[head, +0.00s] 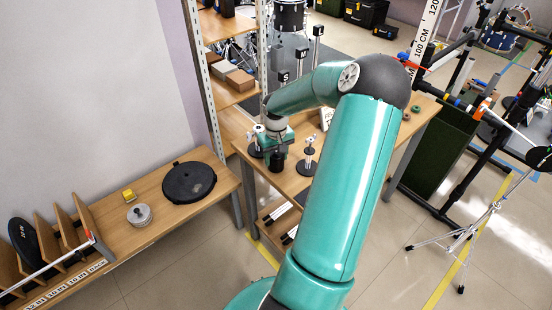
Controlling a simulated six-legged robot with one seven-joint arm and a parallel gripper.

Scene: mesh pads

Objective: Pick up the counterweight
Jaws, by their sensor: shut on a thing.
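My gripper (277,149) is over the left end of the wooden table (328,150), pointing down. It is shut on a small dark cylinder (277,161), which looks like the counterweight. The fingers and my arm hide its upper part. I cannot tell whether its underside touches the tabletop.
Stands with round black bases are close by, one to the right (308,166) and one to the left (255,151). The left bench (160,235) holds a black round pad (188,182), a silver disc stack (138,214), a yellow block (128,195) and a slotted rack (75,237). A shelf post (203,85) rises behind.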

